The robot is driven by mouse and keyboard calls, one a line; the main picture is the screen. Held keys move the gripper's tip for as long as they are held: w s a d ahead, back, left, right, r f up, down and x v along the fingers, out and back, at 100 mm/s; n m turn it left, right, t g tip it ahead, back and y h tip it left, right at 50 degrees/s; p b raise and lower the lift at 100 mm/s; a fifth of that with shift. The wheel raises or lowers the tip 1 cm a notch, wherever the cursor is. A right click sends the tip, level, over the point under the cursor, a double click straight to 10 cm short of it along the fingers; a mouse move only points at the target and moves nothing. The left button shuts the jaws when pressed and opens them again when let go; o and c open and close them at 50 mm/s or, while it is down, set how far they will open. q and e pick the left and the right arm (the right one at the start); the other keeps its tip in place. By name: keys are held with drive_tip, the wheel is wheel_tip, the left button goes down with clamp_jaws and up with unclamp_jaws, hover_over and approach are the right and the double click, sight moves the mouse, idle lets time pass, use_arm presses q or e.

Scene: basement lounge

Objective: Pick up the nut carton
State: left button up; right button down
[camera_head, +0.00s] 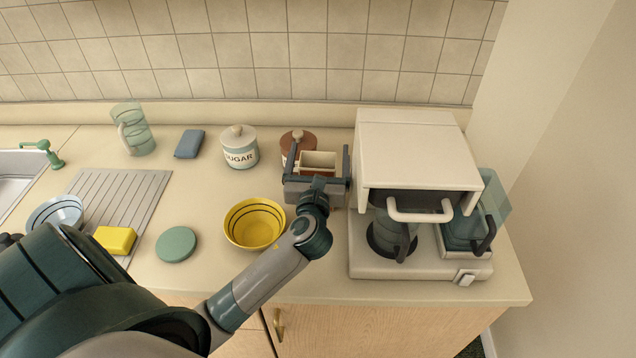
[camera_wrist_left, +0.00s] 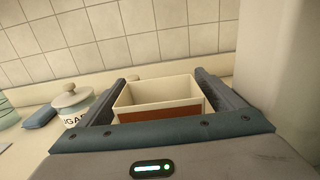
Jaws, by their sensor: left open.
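The nut carton (camera_head: 318,171) is an open-topped box with a cream rim and a brown-red side. It stands on the counter near the tiled wall, left of the coffee machine. It also shows in the left wrist view (camera_wrist_left: 160,113), its lower part hidden by the gripper body. My left gripper (camera_head: 319,160) is open, with one finger on each side of the carton. I cannot tell whether either finger touches it. My right gripper is not in view.
A brown-lidded jar (camera_head: 289,150) stands just behind the left finger, with the sugar jar (camera_head: 240,153) further left. The white coffee machine (camera_head: 410,150) stands close on the right. A yellow bowl (camera_head: 244,238) sits in front, left of my forearm.

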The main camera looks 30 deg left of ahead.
use_arm(q)
drive_tip(key=c, duration=1.7)
drive_tip(key=shift+r, duration=0.15)
